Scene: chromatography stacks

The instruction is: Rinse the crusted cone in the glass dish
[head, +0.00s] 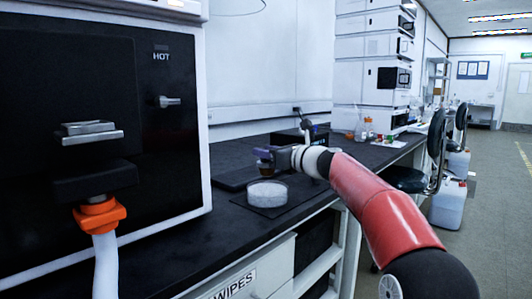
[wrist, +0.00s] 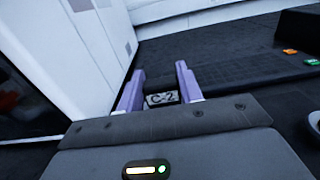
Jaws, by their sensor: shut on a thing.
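My gripper (head: 264,154) has purple fingers and is shut on a small brownish cone (head: 264,166). In the wrist view the fingers (wrist: 160,92) stand on either side of a pale tag reading C-2 (wrist: 161,98), on the held piece. The cone hangs above the bench, just behind and above the glass dish (head: 267,194), apart from it as far as I can tell. The dish is round and clear-walled with a pale inside, on a dark mat (head: 290,207). The cone's lower tip and any crust are too small to make out.
A black-fronted oven marked HOT (head: 160,57) stands close on the left. A stack of white instruments (head: 372,60) stands at the back right, with small bottles (head: 368,125) beside it. The dark bench top (head: 232,222) is clear in front of the dish.

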